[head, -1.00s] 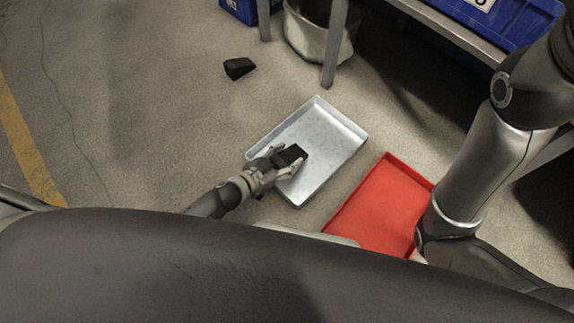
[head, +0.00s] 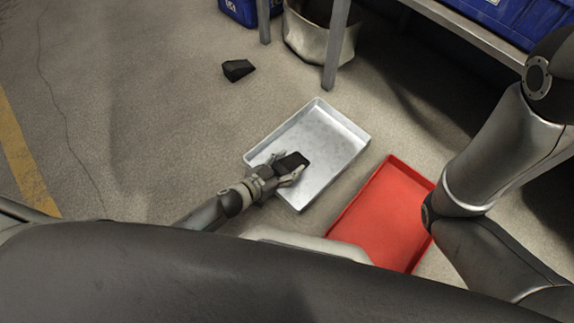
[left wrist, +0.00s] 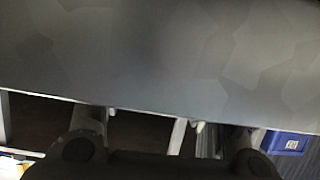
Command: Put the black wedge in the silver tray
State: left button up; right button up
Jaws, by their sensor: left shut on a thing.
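A black wedge (head: 293,160) is held between the fingers of my left gripper (head: 284,170), which is shut on it. The gripper and wedge are over the near left part of the silver tray (head: 332,140); I cannot tell whether the wedge touches the tray bottom. A second black wedge (head: 238,70) lies on the floor beyond the tray, to its upper left. The left wrist view is mostly filled by a grey mottled surface, and the held wedge cannot be made out there. My right gripper is not in view.
A red tray (head: 385,215) lies right of the silver tray. Behind stand a shelf with a metal leg (head: 336,50), a pale round bin (head: 305,35) and blue crates (head: 510,18). The floor left of the silver tray is clear.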

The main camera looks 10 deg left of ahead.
pick_arm(q)
jog(key=o, duration=1.4)
jog(key=shift+f, duration=0.1)
jog(key=shift+c, duration=0.2)
